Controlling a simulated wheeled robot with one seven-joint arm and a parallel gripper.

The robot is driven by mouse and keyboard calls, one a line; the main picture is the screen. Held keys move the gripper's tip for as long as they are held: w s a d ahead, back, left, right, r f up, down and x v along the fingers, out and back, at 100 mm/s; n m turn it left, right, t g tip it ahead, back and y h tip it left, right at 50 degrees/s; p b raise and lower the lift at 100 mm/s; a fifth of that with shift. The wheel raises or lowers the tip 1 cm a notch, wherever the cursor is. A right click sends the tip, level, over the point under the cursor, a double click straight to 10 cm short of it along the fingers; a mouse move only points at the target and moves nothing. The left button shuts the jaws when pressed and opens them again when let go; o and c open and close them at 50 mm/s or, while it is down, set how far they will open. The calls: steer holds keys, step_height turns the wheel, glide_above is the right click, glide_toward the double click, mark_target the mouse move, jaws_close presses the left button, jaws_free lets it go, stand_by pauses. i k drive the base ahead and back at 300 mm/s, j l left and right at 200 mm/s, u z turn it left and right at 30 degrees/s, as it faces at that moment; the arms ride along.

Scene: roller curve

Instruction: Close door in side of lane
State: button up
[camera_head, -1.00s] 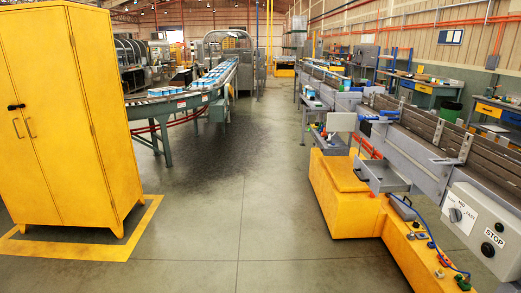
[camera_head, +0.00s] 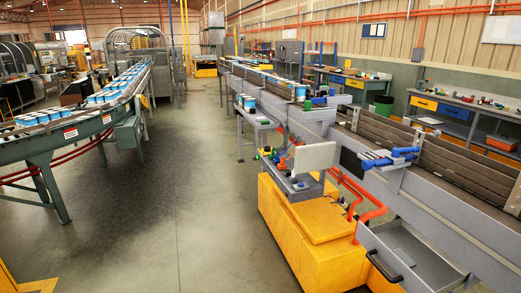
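The lane (camera_head: 420,205) is a long grey conveyor with brown rollers, running from the right foreground to the back. A pale flat panel (camera_head: 315,157) stands out from its near side, next to a dark opening (camera_head: 350,163) in the side wall. The panel looks like the door, swung open; its hinge is not clear. Nearer, a grey drawer (camera_head: 405,250) with a black handle (camera_head: 383,268) is pulled out of the lane's side. My gripper is not in view.
A yellow base unit (camera_head: 305,225) with orange pipes (camera_head: 365,200) stands below the panel. A small grey table (camera_head: 258,115) is behind it. The grey floor between (camera_head: 185,200) is clear.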

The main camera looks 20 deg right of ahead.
mark_target(317, 157)
steer(key=i+j+z, duration=0.1)
steer(key=i+z, duration=0.35)
steer(key=i+j+z, duration=0.25)
steer(key=i+z, duration=0.15)
steer(key=i+j+z, duration=1.2)
steer(key=j, duration=0.15)
steer(key=j+z, duration=0.3)
steer(key=j, duration=0.15)
steer(key=i+j+z, duration=0.1)
steer(key=j+z, duration=0.2)
steer(key=j, duration=0.2)
steer(key=j+z, duration=0.3)
steer(key=j, duration=0.2)
steer(key=i, duration=0.25)
steer(key=k+u, duration=0.1)
steer(key=u, duration=0.3)
steer(key=j+u, duration=0.1)
steer(key=u, duration=0.35)
steer(key=k+j+u, duration=0.1)
steer(key=u, duration=0.3)
steer(key=j+u, duration=0.1)
steer(key=u, duration=0.3)
steer(key=k+j+u, duration=0.1)
steer(key=u, duration=0.3)
